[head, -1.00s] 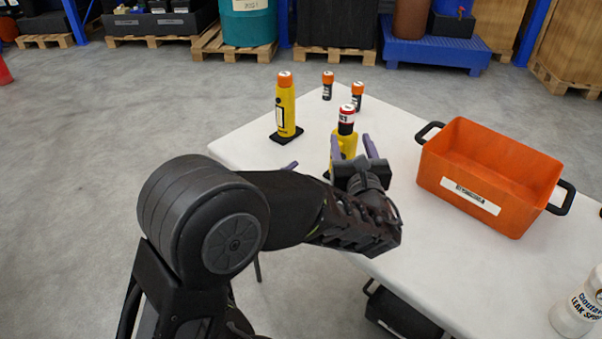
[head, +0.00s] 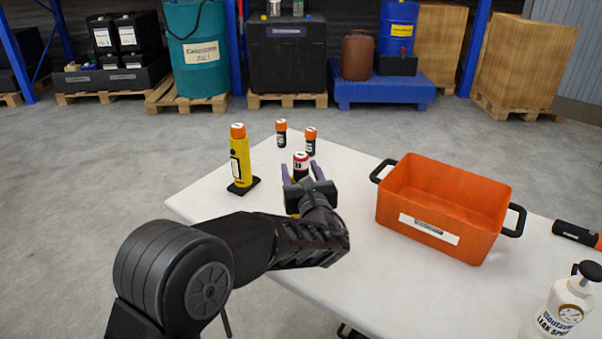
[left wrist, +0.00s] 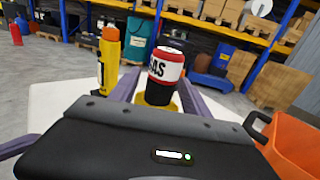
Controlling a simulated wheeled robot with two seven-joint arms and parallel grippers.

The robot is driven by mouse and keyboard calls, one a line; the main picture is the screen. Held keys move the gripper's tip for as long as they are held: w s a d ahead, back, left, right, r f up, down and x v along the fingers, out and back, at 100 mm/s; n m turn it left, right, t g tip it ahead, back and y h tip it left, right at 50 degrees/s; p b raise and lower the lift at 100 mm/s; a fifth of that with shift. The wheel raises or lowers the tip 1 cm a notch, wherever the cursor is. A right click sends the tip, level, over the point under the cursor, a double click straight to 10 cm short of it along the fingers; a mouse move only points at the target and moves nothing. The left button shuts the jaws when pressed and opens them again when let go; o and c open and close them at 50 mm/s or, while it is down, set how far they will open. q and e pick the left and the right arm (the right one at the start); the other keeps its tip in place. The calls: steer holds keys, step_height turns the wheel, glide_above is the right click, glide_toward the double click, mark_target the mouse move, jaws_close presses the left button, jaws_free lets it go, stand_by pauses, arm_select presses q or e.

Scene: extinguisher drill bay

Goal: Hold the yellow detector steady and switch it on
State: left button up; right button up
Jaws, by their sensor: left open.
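A yellow upright device with an orange top (head: 240,158), which looks like the detector, stands on a black foot near the table's left edge. It also shows in the left wrist view (left wrist: 109,62). A red, white and black can (head: 301,163), lettered "GAS" in the left wrist view (left wrist: 166,75), stands upright with a yellow part under it. My left gripper (head: 301,174) is open, its purple fingers on either side of this can and its yellow part. I cannot tell if they touch. The can's lower part is hidden by the gripper. My right gripper is not in view.
Two small black vials with orange caps (head: 281,133) (head: 310,141) stand behind the can. An orange bin (head: 439,232) stands to the right. A white spray bottle (head: 563,310) and a black cylinder (head: 575,234) are farther right. The table (head: 350,290) is bare in front of the bin.

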arm_select(q)
jaws_close()
stand_by(0.4)
steer(key=shift+o, duration=0.2)
jaws_free()
steer(key=shift+s, duration=0.15)
steer(key=v, duration=1.1)
steer(key=shift+s, duration=0.4)
